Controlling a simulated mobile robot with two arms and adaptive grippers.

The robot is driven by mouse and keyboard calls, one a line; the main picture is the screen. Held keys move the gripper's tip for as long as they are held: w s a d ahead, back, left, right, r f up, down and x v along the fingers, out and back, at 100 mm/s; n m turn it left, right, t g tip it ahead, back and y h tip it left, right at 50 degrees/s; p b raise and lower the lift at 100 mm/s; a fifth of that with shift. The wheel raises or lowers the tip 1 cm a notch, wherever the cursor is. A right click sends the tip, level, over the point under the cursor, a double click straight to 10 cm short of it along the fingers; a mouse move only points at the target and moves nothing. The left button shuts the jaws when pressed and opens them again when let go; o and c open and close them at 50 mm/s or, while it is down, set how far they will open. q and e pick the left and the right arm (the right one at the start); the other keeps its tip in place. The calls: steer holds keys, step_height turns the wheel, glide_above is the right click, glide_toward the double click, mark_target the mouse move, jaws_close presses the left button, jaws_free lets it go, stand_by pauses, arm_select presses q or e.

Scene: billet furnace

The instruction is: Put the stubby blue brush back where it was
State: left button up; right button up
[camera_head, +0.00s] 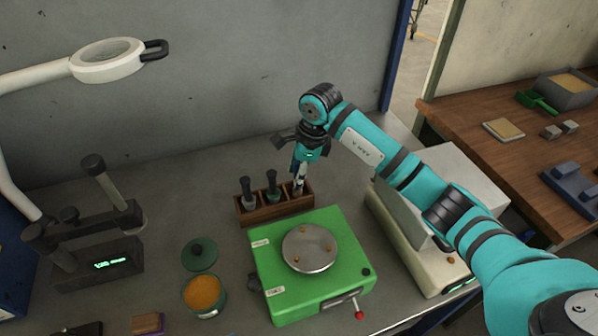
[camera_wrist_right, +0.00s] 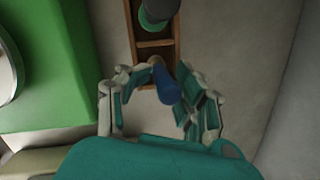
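The stubby blue brush (camera_wrist_right: 166,86) shows in the right wrist view with its rounded handle end toward the camera. In the head view my right gripper (camera_head: 301,166) points down over the right end of the wooden rack (camera_head: 262,215). The brush's lower end is at or in the rack's right compartment; how deep is hard to tell. Two dark-handled brushes, one grey-black (camera_head: 247,190) and one green (camera_head: 272,184), stand in the other compartments. My left gripper is out of view.
A green device with a round metal plate (camera_head: 310,249) stands just in front of the rack. A pale machine (camera_head: 420,240) is close on the right. An orange-filled tin (camera_head: 202,292), a green lid (camera_head: 200,254) and a dark display stand (camera_head: 98,262) are on the left.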

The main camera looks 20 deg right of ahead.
steer(key=o, duration=0.3)
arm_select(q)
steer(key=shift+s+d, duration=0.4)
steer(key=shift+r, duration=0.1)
arm_select(e)
steer(key=shift+r, duration=0.15)
steer(key=shift+r, duration=0.2)
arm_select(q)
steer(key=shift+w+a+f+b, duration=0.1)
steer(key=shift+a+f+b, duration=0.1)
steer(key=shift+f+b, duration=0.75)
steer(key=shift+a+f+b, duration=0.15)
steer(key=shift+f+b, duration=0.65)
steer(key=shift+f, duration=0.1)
arm_select(e)
step_height(320, 180, up, 11)
steer(key=s+d, duration=0.1)
steer(key=d, duration=0.1)
steer(key=shift+s+r, duration=0.15)
steer(key=shift+s, duration=0.15)
